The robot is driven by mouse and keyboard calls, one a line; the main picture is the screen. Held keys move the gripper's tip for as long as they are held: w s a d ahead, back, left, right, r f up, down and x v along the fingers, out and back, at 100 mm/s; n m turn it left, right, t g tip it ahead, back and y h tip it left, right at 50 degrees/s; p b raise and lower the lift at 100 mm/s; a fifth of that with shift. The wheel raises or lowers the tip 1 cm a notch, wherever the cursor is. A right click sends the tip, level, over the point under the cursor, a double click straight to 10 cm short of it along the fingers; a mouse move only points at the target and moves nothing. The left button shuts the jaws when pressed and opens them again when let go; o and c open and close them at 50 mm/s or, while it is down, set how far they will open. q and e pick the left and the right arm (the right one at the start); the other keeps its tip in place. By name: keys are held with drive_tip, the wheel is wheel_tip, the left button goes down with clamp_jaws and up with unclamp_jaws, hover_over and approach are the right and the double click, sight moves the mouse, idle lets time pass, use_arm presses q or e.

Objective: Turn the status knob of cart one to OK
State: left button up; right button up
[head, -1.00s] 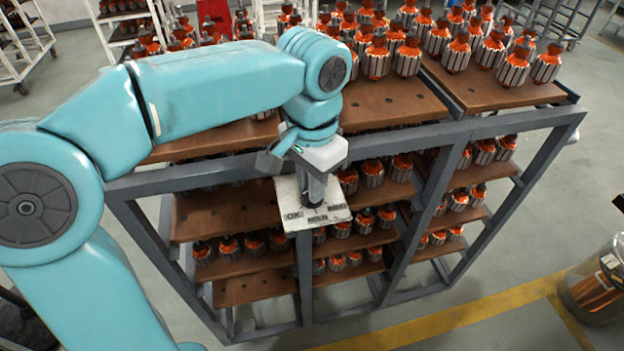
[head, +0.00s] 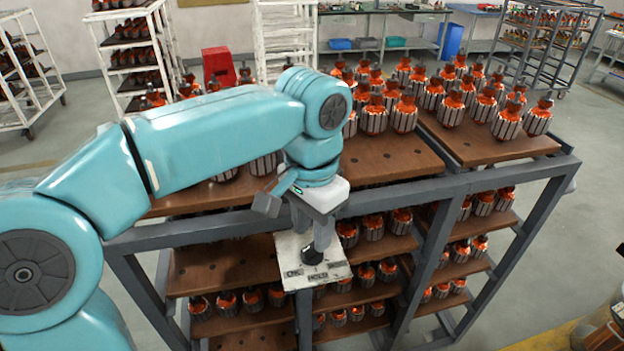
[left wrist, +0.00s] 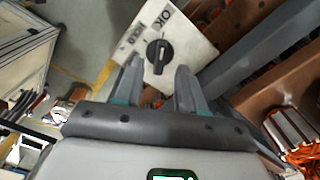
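The status plate (head: 290,247) is a pale square panel on the front of the grey-framed cart (head: 225,228), with OK at its left label. Its black knob (head: 312,256) also shows in the left wrist view (left wrist: 157,56). There the knob's bar runs roughly up and down, its upper end toward the OK label (left wrist: 167,14); I cannot tell which end is the pointer. My left gripper (head: 312,235) is just above the knob. In the left wrist view its two fingers (left wrist: 157,78) are spread apart, with nothing between them, short of the knob. My right gripper is out of view.
The cart's brown shelves (head: 395,165) hold many orange and grey armatures. White racks (head: 285,45) and a red object (head: 219,68) stand behind. A container of copper parts (head: 603,328) is at the lower right. Grey floor is clear right of the cart.

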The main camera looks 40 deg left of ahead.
sight(312, 246)
use_arm(q)
wheel_tip(312, 246, up, 13)
drive_tip(key=p, duration=0.2)
drive_tip(key=shift+r, duration=0.15)
drive_tip(key=shift+s, duration=0.15)
idle(0.3)
